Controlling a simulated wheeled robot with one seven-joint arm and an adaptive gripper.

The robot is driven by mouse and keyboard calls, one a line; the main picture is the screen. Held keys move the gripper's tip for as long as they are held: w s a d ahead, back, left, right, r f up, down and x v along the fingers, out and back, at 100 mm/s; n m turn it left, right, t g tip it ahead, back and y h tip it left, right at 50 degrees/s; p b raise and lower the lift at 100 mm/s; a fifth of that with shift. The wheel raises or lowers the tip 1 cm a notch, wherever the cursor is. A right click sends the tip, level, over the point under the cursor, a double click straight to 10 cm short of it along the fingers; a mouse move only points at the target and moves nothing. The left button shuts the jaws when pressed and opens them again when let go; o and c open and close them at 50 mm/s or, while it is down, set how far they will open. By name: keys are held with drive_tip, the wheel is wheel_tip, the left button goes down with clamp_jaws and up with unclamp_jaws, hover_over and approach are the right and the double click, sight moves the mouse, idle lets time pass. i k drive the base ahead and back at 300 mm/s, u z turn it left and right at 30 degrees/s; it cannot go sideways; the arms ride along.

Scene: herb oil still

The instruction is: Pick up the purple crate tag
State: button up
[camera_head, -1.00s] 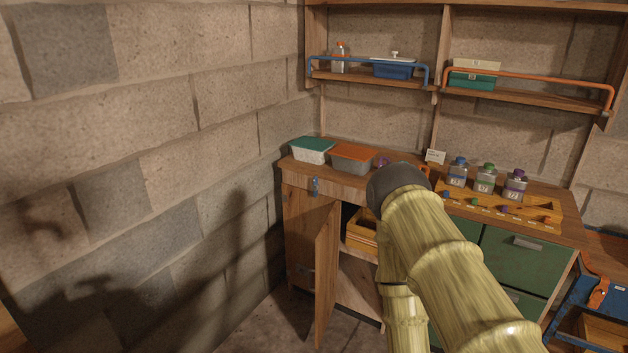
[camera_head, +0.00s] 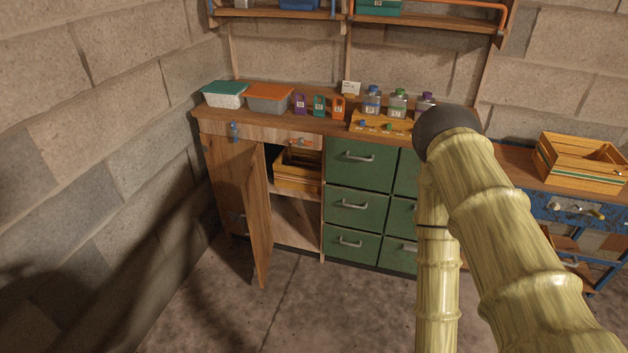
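The purple crate tag (camera_head: 300,104) stands on the wooden counter, just right of the orange-lidded box. It is the leftmost in a row of tags, with a teal tag (camera_head: 319,106) and an orange tag (camera_head: 338,107) to its right. It shows a pale label. My arm reaches in from the lower right and ends in view at a dark rounded joint, to the right of the tags. My gripper itself does not show, so what it holds or how it stands cannot be seen. Nothing touches the purple tag.
A teal-lidded box (camera_head: 225,94) and an orange-lidded box (camera_head: 269,99) stand left of the tags. Several capped bottles and a wooden rack (camera_head: 370,124) stand to the right. The cabinet door (camera_head: 257,215) hangs open toward me. A wooden crate (camera_head: 583,161) sits far right.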

sight(300, 105)
drive_tip(key=u, duration=0.3)
drive_tip(key=i, duration=1.2)
drive_tip(key=z, duration=0.35)
drive_tip(key=i, duration=1.1)
drive_tip(key=z, duration=2.25)
